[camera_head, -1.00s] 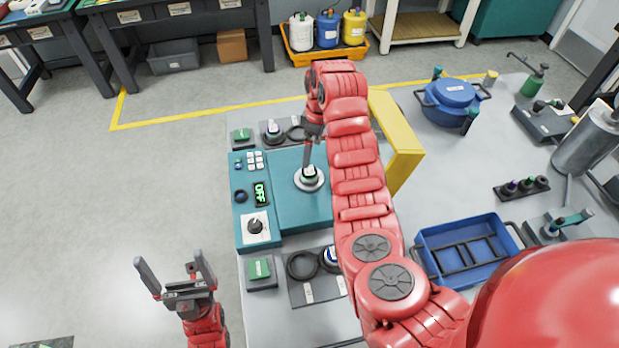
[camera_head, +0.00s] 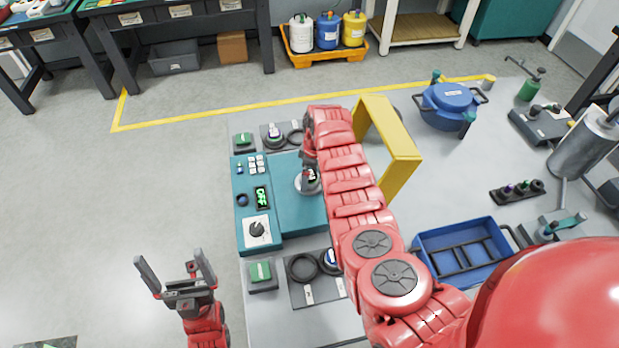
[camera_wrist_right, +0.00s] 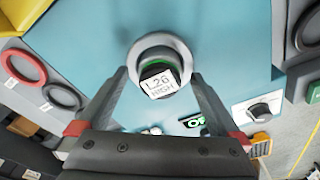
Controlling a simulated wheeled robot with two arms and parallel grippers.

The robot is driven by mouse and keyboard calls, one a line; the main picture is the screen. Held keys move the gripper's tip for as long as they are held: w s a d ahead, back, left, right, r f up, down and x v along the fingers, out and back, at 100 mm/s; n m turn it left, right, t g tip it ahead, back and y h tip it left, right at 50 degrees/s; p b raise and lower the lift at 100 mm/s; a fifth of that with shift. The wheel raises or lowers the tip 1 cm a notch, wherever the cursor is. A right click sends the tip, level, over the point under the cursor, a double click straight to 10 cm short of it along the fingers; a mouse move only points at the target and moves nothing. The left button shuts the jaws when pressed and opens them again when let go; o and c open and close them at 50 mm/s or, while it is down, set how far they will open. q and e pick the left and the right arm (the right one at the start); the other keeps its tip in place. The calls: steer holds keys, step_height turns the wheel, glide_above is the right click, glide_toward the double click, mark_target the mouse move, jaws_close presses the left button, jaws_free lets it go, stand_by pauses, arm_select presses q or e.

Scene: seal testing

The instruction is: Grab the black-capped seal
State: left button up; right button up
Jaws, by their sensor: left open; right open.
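The black-capped seal (camera_wrist_right: 160,80), with a green band and a white label reading "L26 HIGH", stands on a round pale base (camera_wrist_right: 185,52) on the teal test station (camera_head: 295,215). In the head view the seal (camera_head: 313,178) is partly hidden by my right gripper (camera_head: 308,180). In the right wrist view my right gripper (camera_wrist_right: 160,84) is open, with one finger on each side of the seal. I cannot tell whether the fingers touch it. My left gripper (camera_head: 171,262) is open and empty, left of the table.
Green blocks (camera_head: 260,272) and black rings (camera_head: 303,266) lie on trays at both ends of the station. A yellow frame (camera_head: 403,165) stands close to the right of my right arm. A blue crate (camera_head: 418,242) and a blue pot (camera_head: 450,100) are farther right.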

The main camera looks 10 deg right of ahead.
steer(key=shift+w+f, duration=0.1)
steer(key=shift+f, duration=0.05)
jaws_close()
stand_by(0.5)
